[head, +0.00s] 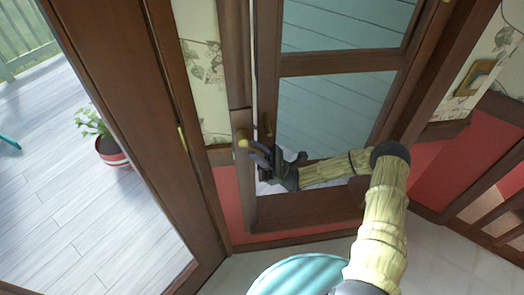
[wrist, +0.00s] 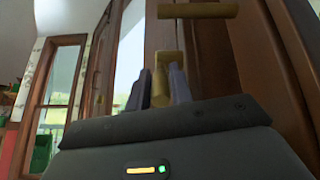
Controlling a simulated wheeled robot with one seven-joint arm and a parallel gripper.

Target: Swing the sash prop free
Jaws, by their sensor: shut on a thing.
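A tall dark-wood sash window (head: 338,62) stands in front of me. At its left edge is a narrow, lighter wooden strip with a brass knob (head: 243,143), which looks like the sash prop. My gripper (head: 259,154) reaches this edge from the right. In the wrist view my gripper (wrist: 160,88) has its two purple-grey fingers on either side of a brass piece (wrist: 160,68) and is shut on it. The brass stands in front of the pale wooden strip (wrist: 160,36). The fingers hide part of the brass, and I cannot see the prop's far end.
A second brass bar (wrist: 198,10) sits just above the fingers. A dark-wood door frame (head: 130,100) stands to the left, with a potted plant (head: 110,150) on the deck beyond it. A round teal-topped thing (head: 295,275) is at the bottom. Railings (head: 500,205) are at right.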

